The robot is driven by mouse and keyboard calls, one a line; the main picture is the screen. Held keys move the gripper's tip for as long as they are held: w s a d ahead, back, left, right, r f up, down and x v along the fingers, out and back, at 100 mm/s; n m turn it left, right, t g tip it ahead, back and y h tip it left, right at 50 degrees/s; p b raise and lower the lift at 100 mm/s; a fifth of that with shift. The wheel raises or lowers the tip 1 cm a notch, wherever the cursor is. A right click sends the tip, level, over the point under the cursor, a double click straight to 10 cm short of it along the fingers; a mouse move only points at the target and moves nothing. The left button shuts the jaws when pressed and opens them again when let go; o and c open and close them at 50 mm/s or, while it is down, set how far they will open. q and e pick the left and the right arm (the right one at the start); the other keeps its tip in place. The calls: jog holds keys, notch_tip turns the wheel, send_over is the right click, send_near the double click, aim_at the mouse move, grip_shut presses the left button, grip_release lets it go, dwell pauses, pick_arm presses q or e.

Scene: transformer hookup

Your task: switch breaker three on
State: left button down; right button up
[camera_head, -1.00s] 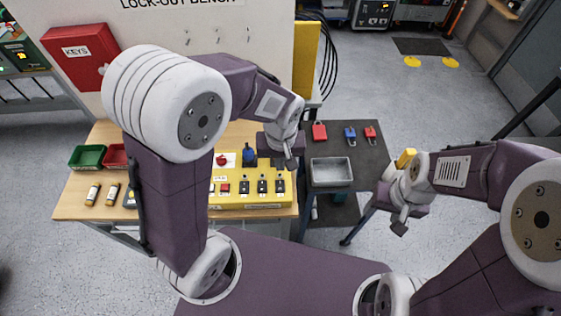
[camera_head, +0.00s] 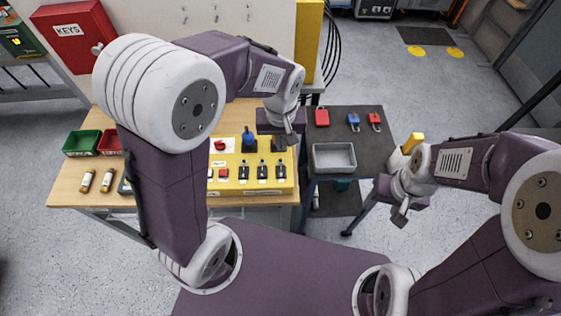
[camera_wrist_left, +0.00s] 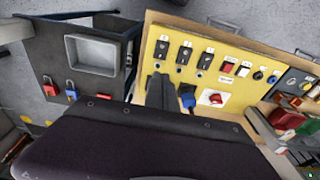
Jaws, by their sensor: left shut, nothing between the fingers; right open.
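A yellow panel (camera_head: 228,187) lies on the wooden table. It carries a row of three black breakers: left (camera_head: 243,173), middle (camera_head: 262,172) and right (camera_head: 280,172). The breakers also show in the left wrist view (camera_wrist_left: 184,52); their numbers and lever positions are too small to read. My left gripper (camera_head: 291,138) is shut and empty, above the panel's far right part, beyond the right breaker. Its fingers (camera_wrist_left: 160,90) point toward the breaker row in the left wrist view. My right gripper (camera_head: 400,212) is open and empty, right of the dark side table.
A red knob (camera_head: 219,145) and a blue handle (camera_head: 249,140) stand on the panel behind the breakers. A grey tray (camera_head: 334,157) and several padlocks (camera_head: 353,121) are on the dark table. Green (camera_head: 82,143) and red bins (camera_head: 112,141) sit at left.

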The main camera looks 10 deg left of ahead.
aim_at(280, 166)
pick_arm(q)
jog(key=f, duration=0.4)
jog(key=w+f, duration=0.1)
jog(key=f, duration=0.7)
jog(key=shift+w+a+f, duration=0.2)
jog(key=shift+w+f, duration=0.05)
jog(key=shift+f, duration=0.15)
jog(key=shift+f+b, duration=0.45)
jog(key=shift+b, duration=0.1)
jog(key=shift+r, duration=0.3)
